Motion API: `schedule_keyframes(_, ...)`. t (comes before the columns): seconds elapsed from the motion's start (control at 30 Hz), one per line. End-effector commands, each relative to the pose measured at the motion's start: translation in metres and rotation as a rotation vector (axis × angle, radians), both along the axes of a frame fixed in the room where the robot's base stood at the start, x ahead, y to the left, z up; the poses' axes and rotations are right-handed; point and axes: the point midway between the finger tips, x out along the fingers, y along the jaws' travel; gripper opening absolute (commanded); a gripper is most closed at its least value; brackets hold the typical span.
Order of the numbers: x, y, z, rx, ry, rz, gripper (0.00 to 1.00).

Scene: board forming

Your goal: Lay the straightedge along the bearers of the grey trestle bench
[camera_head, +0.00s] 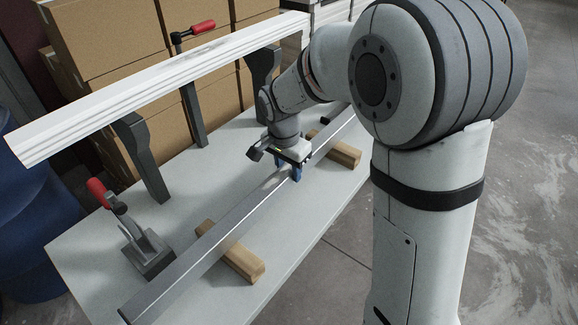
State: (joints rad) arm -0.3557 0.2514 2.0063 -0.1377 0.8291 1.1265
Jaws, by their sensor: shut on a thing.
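The straightedge is a long grey metal bar (180,270) running diagonally from the lower left to the upper right over the grey bench top (115,235). My gripper (288,174), with blue fingertips, is shut on the bar near its middle, pointing down from above. Two wooden bearers lie crosswise under the bar: the near one (244,264) at lower middle and the far one (345,154) at the right. The bar passes over both. I cannot tell whether it touches them. My arm hides part of the far end.
A white ribbed profile (150,97) stands on dark brackets (147,160) along the bench's back. A red-handled clamp (142,245) stands at the left, close to the bar. Another red handle (203,27) shows above the profile. Cardboard boxes (115,45) and a blue drum (35,230) stand beyond.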

Motion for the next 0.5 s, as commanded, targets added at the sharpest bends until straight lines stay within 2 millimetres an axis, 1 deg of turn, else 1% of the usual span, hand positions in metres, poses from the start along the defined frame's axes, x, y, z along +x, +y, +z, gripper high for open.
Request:
schedule_keyframes(0.03,0.0009,0.0001,-0.0037,0.001,-0.004,-0.001,0.0)
schedule_keyframes(0.13,0.0009,0.0,-0.0063,0.001,-0.004,-0.001,0.0)
schedule_keyframes(0.5,0.0011,-0.0005,-0.0064,0.001,-0.004,-0.002,0.0)
